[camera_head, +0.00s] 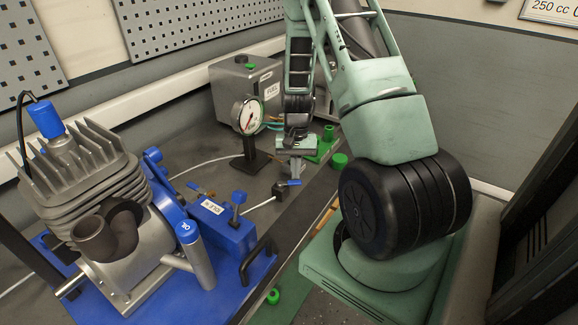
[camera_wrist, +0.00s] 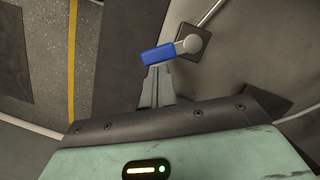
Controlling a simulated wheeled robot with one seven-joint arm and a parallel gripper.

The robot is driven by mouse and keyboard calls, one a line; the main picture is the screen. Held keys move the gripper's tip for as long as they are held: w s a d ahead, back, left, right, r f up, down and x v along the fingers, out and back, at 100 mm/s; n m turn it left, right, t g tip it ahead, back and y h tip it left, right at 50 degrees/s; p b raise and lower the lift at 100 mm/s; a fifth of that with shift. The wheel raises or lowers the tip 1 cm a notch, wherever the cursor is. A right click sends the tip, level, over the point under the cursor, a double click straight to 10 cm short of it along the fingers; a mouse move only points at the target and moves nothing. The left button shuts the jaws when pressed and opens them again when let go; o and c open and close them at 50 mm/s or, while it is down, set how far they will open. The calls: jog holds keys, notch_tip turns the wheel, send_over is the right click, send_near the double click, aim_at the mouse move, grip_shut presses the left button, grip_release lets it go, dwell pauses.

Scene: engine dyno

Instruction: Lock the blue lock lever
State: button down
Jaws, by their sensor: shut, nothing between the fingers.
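The blue lock lever (camera_head: 290,183) is a small blue handle on a dark base block on the bench. In the wrist view the blue handle (camera_wrist: 157,54) points left from a round grey pivot on a dark square base (camera_wrist: 192,42). My gripper (camera_head: 295,172) points down just above the lever. In the wrist view its fingers (camera_wrist: 156,72) are together and empty, with their tips right at the blue handle. I cannot tell whether they touch it.
A thin pale line runs from the lever base toward a blue box (camera_head: 225,232) with a blue knob (camera_head: 239,197). The finned engine (camera_head: 90,180) stands at left. A dial gauge (camera_head: 248,116) and a grey fuel box (camera_head: 246,85) stand behind. The bench edge runs close by on the right.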

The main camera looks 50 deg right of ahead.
aim_at(298, 183)
jog(key=m, duration=0.1)
jog(key=s+m, duration=0.1)
jog(key=m, duration=0.1)
jog(key=shift+s+a+m+t, duration=0.25)
jog(key=shift+a+m+t, duration=0.05)
jog(key=shift+a+t, duration=0.1)
jog(key=shift+s+a+m+t+y+b, duration=0.15)
jog(key=shift+s+a+m+t+b, duration=0.1)
jog(key=shift+m, duration=0.55)
jog(key=shift+s+a+m+t+y+b, duration=0.15)
jog(key=shift+s+a+m, duration=0.1)
jog(key=shift+m, duration=0.55)
